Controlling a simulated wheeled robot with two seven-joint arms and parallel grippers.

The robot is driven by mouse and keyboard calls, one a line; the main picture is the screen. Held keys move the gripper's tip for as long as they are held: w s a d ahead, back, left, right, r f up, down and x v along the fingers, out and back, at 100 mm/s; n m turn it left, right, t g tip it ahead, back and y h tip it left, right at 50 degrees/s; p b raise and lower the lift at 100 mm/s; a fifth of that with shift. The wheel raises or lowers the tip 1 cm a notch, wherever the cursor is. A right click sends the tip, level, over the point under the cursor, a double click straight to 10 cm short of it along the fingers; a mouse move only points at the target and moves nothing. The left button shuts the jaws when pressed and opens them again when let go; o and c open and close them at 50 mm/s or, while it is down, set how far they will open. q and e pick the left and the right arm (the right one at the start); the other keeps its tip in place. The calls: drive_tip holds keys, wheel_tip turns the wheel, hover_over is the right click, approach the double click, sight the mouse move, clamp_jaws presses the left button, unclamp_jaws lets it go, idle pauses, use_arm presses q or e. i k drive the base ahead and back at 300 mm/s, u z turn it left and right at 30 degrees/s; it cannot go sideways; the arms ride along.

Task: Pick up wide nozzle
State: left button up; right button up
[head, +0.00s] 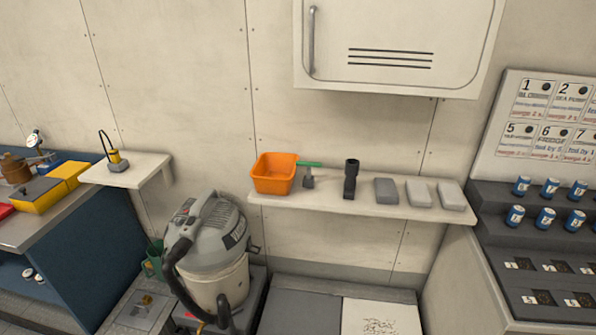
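A black nozzle-like piece (351,180) with a round open top stands on the white wall shelf (330,203), near its middle. It is the only thing here that looks like a vacuum nozzle; I cannot tell its full width from this angle. A small grey tool with a green handle (308,178) is to its left, close to an orange bin (274,173). Neither of my grippers shows in the head view.
Several grey blocks (386,190) sit right of the black piece. A grey wet vacuum (211,250) with a black hose stands below the shelf's left end. A closed white cabinet (395,40) hangs above. Stepped racks with blue cans (550,187) stand right.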

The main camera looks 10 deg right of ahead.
sight(351, 176)
drive_tip(key=u, duration=0.2)
drive_tip(key=i, duration=0.95)
drive_tip(key=z, duration=0.3)
